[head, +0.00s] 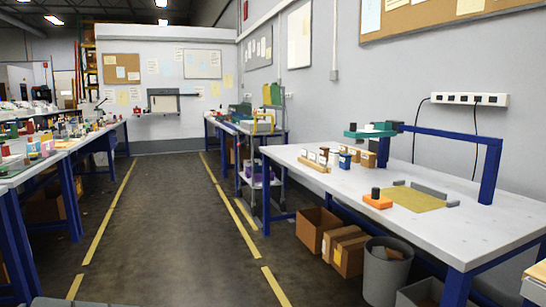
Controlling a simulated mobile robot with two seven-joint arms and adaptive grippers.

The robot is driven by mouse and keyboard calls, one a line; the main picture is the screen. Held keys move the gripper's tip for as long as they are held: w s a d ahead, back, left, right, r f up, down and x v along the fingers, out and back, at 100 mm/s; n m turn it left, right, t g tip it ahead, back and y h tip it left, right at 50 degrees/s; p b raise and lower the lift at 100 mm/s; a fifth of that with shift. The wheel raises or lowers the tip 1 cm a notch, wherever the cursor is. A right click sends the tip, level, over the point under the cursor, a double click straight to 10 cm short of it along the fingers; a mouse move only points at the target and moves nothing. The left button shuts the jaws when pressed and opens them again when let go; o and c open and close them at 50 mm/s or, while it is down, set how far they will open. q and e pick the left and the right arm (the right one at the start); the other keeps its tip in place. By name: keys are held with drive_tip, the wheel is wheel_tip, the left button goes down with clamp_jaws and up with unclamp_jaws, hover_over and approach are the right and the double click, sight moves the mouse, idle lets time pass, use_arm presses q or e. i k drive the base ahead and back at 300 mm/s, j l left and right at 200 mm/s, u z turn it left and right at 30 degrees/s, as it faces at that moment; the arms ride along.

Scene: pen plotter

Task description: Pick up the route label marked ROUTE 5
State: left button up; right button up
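No label with a readable ROUTE 5 mark can be made out in the head view; print on the small items is too small to read. The right-hand white table (430,232) holds a wooden rack (315,165) with small upright pieces in it. Small brown boxes (368,159) and a blue item (345,161) stand beside the rack. An orange block with a dark knob (378,201) sits near a flat yellow sheet (418,200). Neither of my grippers shows.
Cardboard boxes (318,228) and a grey bin (386,272) stand on the floor by the right table. A cart (262,170) stands beyond it. Cluttered tables (60,150) line the left. The aisle floor (165,220) between yellow lines is clear.

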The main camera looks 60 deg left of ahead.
sight(313, 158)
drive_tip(key=i+j+u, duration=0.1)
drive_tip(key=j+u, duration=0.2)
drive_tip(key=i+j+u, duration=0.15)
drive_tip(key=j+u, duration=0.15)
drive_tip(key=i+j+u, duration=0.55)
drive_tip(key=i+j, duration=1.1)
drive_tip(key=k+j, duration=0.05)
drive_tip(key=j, duration=0.1)
